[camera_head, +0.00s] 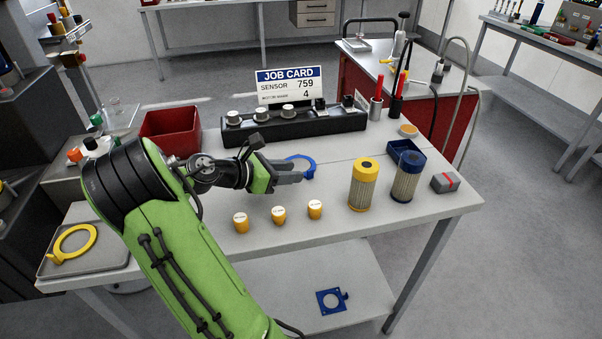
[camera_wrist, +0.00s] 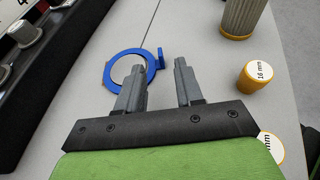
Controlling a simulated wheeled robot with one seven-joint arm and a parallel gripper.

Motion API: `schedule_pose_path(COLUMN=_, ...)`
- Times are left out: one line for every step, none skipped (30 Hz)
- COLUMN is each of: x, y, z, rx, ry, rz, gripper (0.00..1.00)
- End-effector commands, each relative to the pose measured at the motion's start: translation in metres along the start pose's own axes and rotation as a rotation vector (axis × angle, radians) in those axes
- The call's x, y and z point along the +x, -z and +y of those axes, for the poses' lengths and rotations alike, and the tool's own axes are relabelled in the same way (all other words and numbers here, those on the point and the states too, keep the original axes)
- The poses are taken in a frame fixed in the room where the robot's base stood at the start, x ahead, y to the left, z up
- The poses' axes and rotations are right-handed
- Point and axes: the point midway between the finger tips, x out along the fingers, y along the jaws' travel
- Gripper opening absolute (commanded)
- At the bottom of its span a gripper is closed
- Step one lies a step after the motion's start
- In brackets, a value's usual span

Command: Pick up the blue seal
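A blue ring with a small upright tab, the blue seal (camera_head: 302,157), lies on the light grey workbench top in front of the black sensor rack. My gripper (camera_head: 299,174) is low over the bench at the ring's near side and partly hides it in the head view. In the wrist view, the fingers of my gripper (camera_wrist: 160,66) are apart with nothing clamped between them. The left finger overlaps the near right part of the blue seal (camera_wrist: 111,79). The tab stands beyond the gap between the fingertips. I cannot tell whether a finger touches the ring.
Several yellow capped pieces (camera_head: 279,215) stand near the front edge. A yellow filter (camera_head: 364,185) and a blue filter (camera_head: 406,178) stand to the right. A red bin (camera_head: 170,131) and the black rack (camera_head: 297,124) are behind. A blue square plate (camera_head: 331,301) lies on the lower shelf.

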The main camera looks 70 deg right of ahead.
Motion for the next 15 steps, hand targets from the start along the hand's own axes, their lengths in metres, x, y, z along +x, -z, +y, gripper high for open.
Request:
schedule_pose_path(x=0.011, y=0.003, z=-0.001, rx=0.003, ry=0.005, rz=0.001, gripper=0.36)
schedule_pose_path(x=0.017, y=0.004, z=-0.001, rx=0.004, ry=0.005, rz=0.001, gripper=0.36)
schedule_pose_path(x=0.025, y=0.004, z=-0.001, rx=0.005, ry=0.005, rz=0.001, gripper=0.36)
schedule_pose_path(x=0.032, y=0.005, z=-0.002, rx=0.005, ry=0.006, rz=0.001, gripper=0.36)
schedule_pose_path(x=0.036, y=0.004, z=-0.001, rx=0.004, ry=0.005, rz=0.001, gripper=0.36)
schedule_pose_path(x=0.042, y=0.003, z=-0.001, rx=0.004, ry=0.004, rz=0.000, gripper=0.36)
schedule_pose_path(x=0.045, y=0.003, z=-0.001, rx=0.003, ry=0.003, rz=0.001, gripper=0.36)
schedule_pose_path(x=0.048, y=0.003, z=-0.001, rx=0.002, ry=0.003, rz=0.001, gripper=0.36)
schedule_pose_path(x=0.049, y=0.002, z=0.000, rx=0.001, ry=0.002, rz=0.001, gripper=0.36)
schedule_pose_path(x=0.050, y=0.001, z=0.000, rx=0.001, ry=0.001, rz=0.001, gripper=0.36)
schedule_pose_path(x=0.050, y=0.001, z=0.000, rx=0.000, ry=0.001, rz=0.001, gripper=0.36)
schedule_pose_path(x=0.049, y=0.001, z=0.000, rx=0.000, ry=0.000, rz=0.001, gripper=0.36)
schedule_pose_path(x=0.049, y=0.000, z=0.000, rx=0.000, ry=0.000, rz=0.001, gripper=0.36)
schedule_pose_path(x=0.049, y=0.000, z=0.000, rx=0.000, ry=0.000, rz=0.001, gripper=0.36)
schedule_pose_path(x=0.049, y=0.000, z=0.000, rx=0.000, ry=0.001, rz=0.001, gripper=0.35)
